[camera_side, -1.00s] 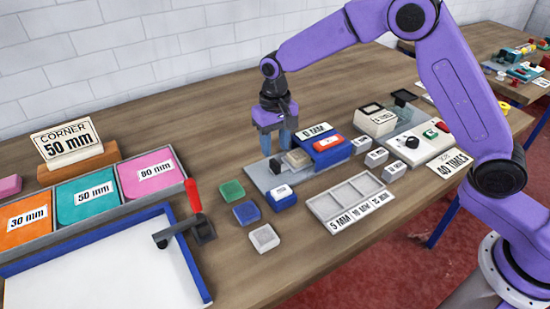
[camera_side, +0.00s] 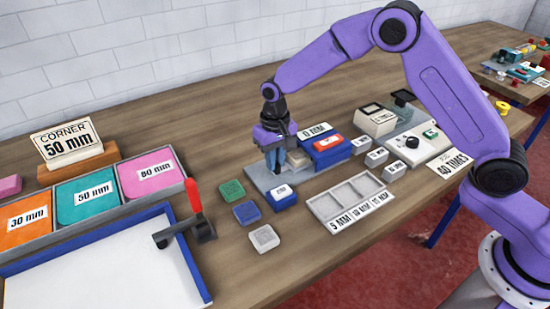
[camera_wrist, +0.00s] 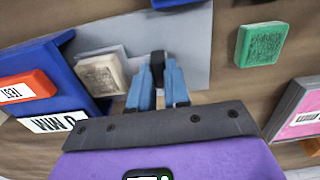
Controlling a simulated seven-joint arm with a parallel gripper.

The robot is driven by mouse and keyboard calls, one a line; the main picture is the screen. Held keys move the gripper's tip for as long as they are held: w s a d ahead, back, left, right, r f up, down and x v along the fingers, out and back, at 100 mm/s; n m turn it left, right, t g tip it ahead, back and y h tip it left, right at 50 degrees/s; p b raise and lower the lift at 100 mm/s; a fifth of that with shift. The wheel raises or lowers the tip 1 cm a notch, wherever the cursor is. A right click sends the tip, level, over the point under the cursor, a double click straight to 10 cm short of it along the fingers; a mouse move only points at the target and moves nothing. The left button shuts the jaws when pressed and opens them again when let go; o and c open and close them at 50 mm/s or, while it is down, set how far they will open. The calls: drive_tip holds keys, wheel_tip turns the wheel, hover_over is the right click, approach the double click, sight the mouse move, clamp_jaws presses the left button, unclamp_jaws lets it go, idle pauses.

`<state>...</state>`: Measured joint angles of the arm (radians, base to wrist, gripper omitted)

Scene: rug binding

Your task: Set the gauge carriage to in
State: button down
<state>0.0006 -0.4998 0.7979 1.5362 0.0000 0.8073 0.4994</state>
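The gauge has a grey base plate (camera_side: 254,172), which also shows in the wrist view (camera_wrist: 190,35). A blue block (camera_side: 330,152) labelled "0 MM" with a red "TEST" piece (camera_wrist: 28,88) stands on its right in the side view. A pale beige block (camera_wrist: 102,76) sits on the plate beside the blue block. A black upright knob (camera_wrist: 158,62) stands on the plate. My gripper (camera_wrist: 159,75) is low over the plate, its two blue fingers close together on either side of the knob and seeming to touch it. In the side view the fingers (camera_side: 275,160) hide most of the knob.
A blue block with a white label (camera_side: 282,196) lies at the plate's front. Green (camera_side: 231,190), blue (camera_side: 246,213) and pale (camera_side: 264,238) blocks lie to the left. A sectioned tray (camera_side: 348,203) lies in front right.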

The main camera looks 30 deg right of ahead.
sight(295, 156)
drive_tip(key=shift+d, duration=3.1)
drive_tip(key=c, duration=1.1)
unclamp_jaws()
drive_tip(key=shift+d, duration=0.1)
drive_tip(key=a, duration=0.6)
drive_tip(key=shift+a, duration=0.25)
wheel_tip(295, 156, up, 18)
drive_tip(key=shift+s+d+f+n, duration=0.25)
drive_tip(key=shift+s+d+n, duration=1.05)
drive_tip(key=shift+s, duration=2.8)
drive_tip(key=shift+s+d+f+n, duration=0.2)
drive_tip(key=shift+s+d+n, duration=1.1)
drive_tip(key=shift+s, duration=2.85)
drive_tip(key=shift+s+d+f+n, duration=0.25)
drive_tip(key=shift+s+d+n, duration=1.05)
drive_tip(key=shift+s, duration=2.8)
